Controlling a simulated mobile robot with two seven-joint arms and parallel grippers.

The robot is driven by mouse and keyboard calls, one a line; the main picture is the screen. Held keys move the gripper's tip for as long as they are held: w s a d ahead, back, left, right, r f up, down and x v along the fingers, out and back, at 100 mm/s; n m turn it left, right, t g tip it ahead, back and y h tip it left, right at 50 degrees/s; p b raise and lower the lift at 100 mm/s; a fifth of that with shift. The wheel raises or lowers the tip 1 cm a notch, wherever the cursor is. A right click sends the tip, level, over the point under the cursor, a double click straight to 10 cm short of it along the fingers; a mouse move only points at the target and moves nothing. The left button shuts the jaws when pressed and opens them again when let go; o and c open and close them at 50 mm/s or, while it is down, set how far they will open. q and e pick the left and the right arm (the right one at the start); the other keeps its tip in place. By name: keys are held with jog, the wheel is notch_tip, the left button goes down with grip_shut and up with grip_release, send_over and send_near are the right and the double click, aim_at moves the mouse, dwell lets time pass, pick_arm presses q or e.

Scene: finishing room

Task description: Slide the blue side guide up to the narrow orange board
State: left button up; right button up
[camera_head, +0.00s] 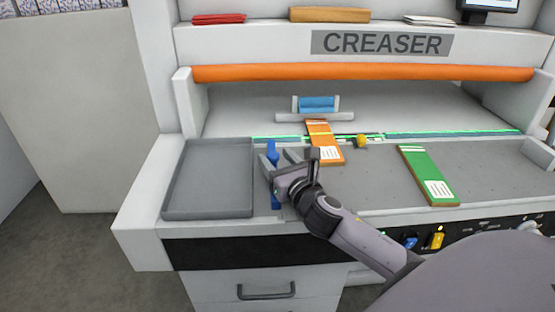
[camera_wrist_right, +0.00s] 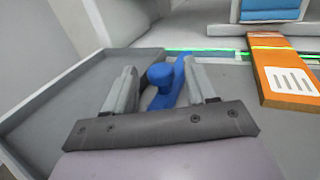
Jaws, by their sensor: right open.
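The blue side guide (camera_head: 273,160) stands on the machine bed just right of the grey tray, partly hidden behind my right gripper. In the right wrist view the side guide (camera_wrist_right: 164,84), with its round knob, shows between my fingers. My right gripper (camera_head: 279,160) is open, its fingers on either side of the guide; I cannot tell whether they touch it. The narrow orange board (camera_head: 325,143) lies to the right of the guide with a gap between them; it also shows in the right wrist view (camera_wrist_right: 281,77). My left gripper is not in view.
The empty grey tray (camera_head: 207,214) lies at the left. A yellow part (camera_head: 361,141) sits right of the orange board, and a green board (camera_head: 428,175) lies farther right. An orange bar (camera_head: 360,73) spans above the bed.

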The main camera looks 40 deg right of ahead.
grip_shut()
jog(key=s+d, duration=0.1)
jog(key=d, duration=0.1)
jog(key=s+d, duration=0.2)
jog(key=d, duration=0.1)
jog(key=s+d, duration=0.1)
jog(key=d, duration=0.2)
jog(key=shift+s+p, duration=0.3)
jog(key=shift+s, duration=0.05)
jog(key=shift+a, duration=0.1)
grip_release()
